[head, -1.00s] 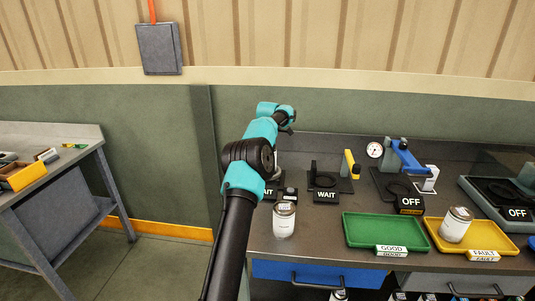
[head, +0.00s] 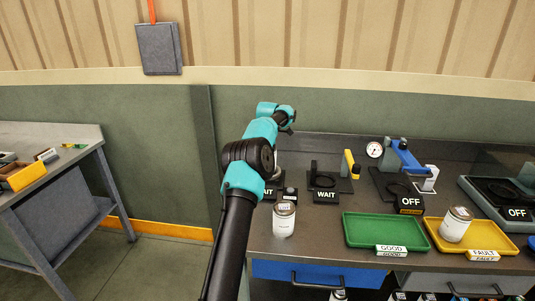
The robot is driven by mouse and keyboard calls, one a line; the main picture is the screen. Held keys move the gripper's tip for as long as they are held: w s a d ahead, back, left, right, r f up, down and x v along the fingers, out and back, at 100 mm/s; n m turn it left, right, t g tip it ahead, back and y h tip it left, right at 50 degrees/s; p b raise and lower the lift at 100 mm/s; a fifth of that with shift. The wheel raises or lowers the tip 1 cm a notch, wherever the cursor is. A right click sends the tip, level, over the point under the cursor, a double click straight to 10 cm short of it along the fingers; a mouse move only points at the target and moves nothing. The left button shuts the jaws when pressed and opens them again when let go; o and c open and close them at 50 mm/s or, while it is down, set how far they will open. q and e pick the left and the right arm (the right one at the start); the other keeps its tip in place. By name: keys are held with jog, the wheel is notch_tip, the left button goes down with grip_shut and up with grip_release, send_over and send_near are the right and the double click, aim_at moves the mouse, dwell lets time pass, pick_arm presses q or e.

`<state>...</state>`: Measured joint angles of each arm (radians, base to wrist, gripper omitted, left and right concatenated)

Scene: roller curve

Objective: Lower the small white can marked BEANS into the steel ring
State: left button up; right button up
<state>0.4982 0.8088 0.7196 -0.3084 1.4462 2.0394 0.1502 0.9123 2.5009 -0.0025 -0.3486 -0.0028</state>
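My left arm reaches over the bench, and its wrist (head: 287,118) is above the left WAIT station. The forearm covers most of the gripper, so I cannot see its fingers or what is between them. A small pale patch shows beside the forearm, too hidden to name. A dark ring (head: 325,181) sits behind the middle WAIT sign. The left station's ring is hidden. My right gripper is not in view.
A green GOOD tray (head: 383,231) is empty, right of the front can. The yellow FAULT tray (head: 431,224) is beside it. A blue-levered gauge station (head: 402,160) and a grey OFF device (head: 478,193) stand at the right.

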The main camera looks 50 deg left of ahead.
pick_arm(q)
jog(key=shift+f, duration=2.05)
dwell(3.4)
dwell(1.3)
jog(key=o, duration=1.1)
